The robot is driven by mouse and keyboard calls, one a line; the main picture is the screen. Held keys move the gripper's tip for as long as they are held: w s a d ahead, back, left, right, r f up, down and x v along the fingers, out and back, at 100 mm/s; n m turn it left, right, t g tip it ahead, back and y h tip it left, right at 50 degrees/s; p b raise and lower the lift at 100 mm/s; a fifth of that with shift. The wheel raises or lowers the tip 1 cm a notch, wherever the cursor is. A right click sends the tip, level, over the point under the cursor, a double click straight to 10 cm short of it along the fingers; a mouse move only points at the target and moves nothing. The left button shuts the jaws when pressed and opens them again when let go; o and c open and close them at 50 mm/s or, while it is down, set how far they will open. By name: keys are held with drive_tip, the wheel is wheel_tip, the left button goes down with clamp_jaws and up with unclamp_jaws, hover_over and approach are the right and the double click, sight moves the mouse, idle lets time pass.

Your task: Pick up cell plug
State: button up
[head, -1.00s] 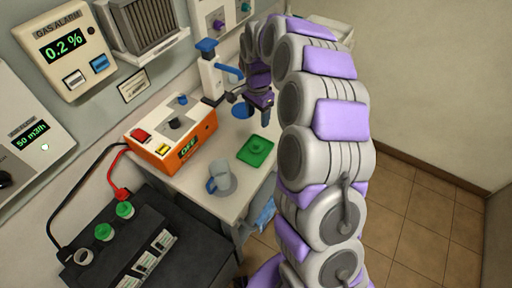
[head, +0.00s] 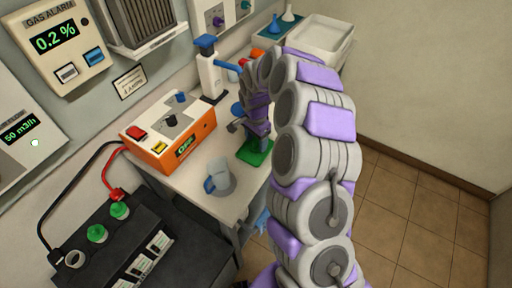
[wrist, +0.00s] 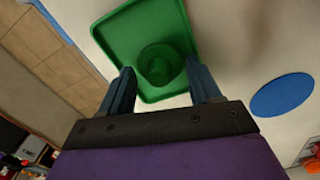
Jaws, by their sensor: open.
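The cell plug (wrist: 158,62) is a round green cap on a small green tray (wrist: 112,32) in the wrist view. My gripper (wrist: 160,78) is open above the tray, with one dark blue finger on each side of the plug in the picture. Gaps show between the plug and both fingers. In the head view the tray (head: 262,157) lies on the bench, and my gripper (head: 254,146) is over it and hides the plug. Exact height above the plug is hard to tell.
A black battery (head: 180,225) at lower left has two green plugs (head: 119,210) and one open cell hole (head: 75,258). A blue disc (wrist: 283,95) lies beside the tray.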

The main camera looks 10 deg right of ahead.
drive_tip(key=shift+f, duration=0.8)
drive_tip(key=shift+r, duration=0.1)
drive_tip(key=c, duration=0.7)
drive_tip(key=shift+r, duration=0.1)
